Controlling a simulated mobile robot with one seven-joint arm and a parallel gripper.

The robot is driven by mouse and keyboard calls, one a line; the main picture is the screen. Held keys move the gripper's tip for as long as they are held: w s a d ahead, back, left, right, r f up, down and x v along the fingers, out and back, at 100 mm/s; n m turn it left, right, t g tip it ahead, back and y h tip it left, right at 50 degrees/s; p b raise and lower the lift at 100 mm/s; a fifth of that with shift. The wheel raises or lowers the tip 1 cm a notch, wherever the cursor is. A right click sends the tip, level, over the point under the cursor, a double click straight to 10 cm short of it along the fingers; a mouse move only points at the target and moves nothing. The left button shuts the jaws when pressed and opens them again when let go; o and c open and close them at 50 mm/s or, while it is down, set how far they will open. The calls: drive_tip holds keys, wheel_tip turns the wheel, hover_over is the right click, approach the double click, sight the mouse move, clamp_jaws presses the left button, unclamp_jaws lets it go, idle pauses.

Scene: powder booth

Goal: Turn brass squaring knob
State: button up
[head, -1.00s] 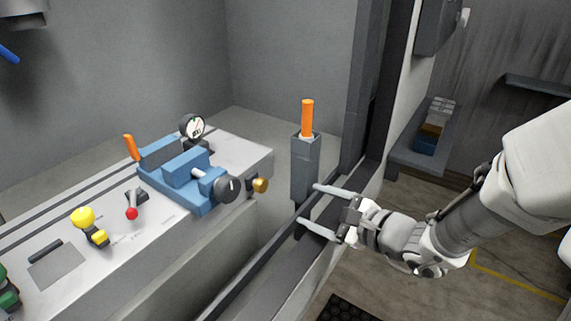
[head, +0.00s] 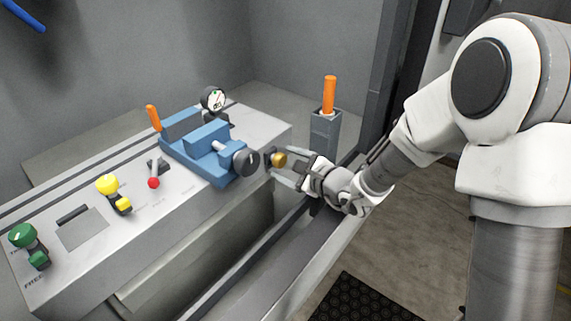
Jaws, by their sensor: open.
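The brass squaring knob (head: 279,160) is a small gold knob on a dark mount at the right end of the bench, beside the black handwheel of the blue vise. My gripper (head: 275,165) is open in the head view. Its pale fingers reach left toward the knob, with the knob appearing between or just in front of their tips. I cannot tell whether the fingers touch it. The blue vise (head: 207,139) with its black handwheel (head: 246,162) sits just left of the knob.
A grey post with an orange handle (head: 329,95) stands close behind my gripper. A dial gauge (head: 213,99) is behind the vise. Red (head: 153,182), yellow (head: 108,185) and green (head: 23,236) controls line the bench to the left. A dark rail (head: 275,245) runs below my gripper.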

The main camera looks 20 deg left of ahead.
drive_tip(key=shift+w+a+f, duration=0.15)
drive_tip(key=shift+w+a, duration=0.05)
drive_tip(key=shift+a, duration=0.1)
clamp_jaws()
drive_tip(key=shift+p, duration=0.35)
